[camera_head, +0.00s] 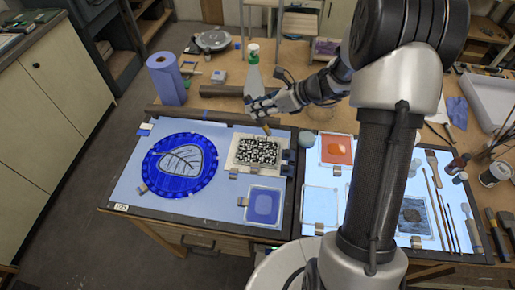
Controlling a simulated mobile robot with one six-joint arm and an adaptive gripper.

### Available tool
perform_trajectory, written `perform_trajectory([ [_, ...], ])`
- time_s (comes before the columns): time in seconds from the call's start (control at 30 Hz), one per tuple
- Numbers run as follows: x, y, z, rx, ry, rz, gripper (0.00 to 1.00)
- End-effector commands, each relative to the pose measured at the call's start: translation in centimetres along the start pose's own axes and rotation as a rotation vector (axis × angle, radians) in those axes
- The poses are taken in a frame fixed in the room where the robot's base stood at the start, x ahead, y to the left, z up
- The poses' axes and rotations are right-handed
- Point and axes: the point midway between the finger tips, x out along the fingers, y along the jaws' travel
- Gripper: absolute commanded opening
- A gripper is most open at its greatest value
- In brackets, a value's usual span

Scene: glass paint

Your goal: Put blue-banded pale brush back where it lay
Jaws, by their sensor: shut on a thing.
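My gripper (265,106) is at the back of the light table, above the black-and-white patterned glass panel. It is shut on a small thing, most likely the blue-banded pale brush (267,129). Only a short tan end shows below the fingers, pointing down, and the rest is hidden by my gripper. I cannot make out a blue band or tell whether the tip touches the panel. Several thin brushes (440,205) and a wide flat brush (432,160) lie on the lit right side.
The patterned panel (233,150) lies below my gripper. A blue round leaf piece (205,165) is to its left and a blue square panel (264,206) in front. A green-topped spray bottle (253,70) stands behind my gripper. A blue roll (166,78) stands back left.

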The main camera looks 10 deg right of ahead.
Motion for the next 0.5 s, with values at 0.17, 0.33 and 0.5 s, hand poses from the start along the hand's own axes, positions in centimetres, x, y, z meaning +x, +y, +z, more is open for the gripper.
perform_trajectory([
  [0.17,-1.7,0.4,2.1,0.0,0.0,0.0,0.0],
  [0.33,-3.0,0.8,3.7,-0.001,0.0,0.0,0.0],
  [0.5,-4.3,1.1,5.2,-0.001,-0.001,0.0,0.0],
])
